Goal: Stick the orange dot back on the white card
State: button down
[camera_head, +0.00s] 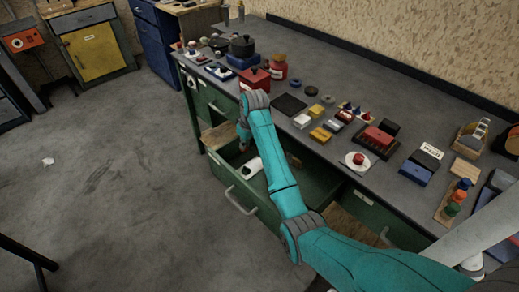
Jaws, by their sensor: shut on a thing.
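My teal arm reaches over the open green drawer (262,212) at the bench front. My gripper (243,144) points down near the drawer's far left part. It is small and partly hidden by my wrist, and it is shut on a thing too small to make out. A white object with a dark end (252,166) lies just below and right of it, in the drawer. I cannot tell whether they touch. I cannot make out the orange dot, nor tell which pale item is the white card.
A small white scrap (48,161) lies on the open floor. A yellow-door cabinet (90,50) stands back left.

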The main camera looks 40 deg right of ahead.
aim_at(256, 163)
jog(key=shift+m, duration=0.4)
jog(key=s+d, duration=0.1)
jog(key=s+d+f, duration=0.1)
jog(key=s+d, duration=0.1)
jog(key=shift+s+d+f, duration=0.1)
jog(key=shift+s+f, duration=0.1)
jog(key=shift+f, duration=0.1)
jog(key=shift+s+x, duration=0.25)
jog(key=shift+x, duration=0.7)
jog(key=shift+s+x, duration=0.2)
jog(key=shift+x, duration=0.75)
jog(key=shift+s+x, duration=0.25)
jog(key=shift+x, duration=0.65)
jog(key=shift+s+x, duration=0.25)
jog(key=shift+x, duration=0.7)
jog(key=c, duration=1.2)
grip_release()
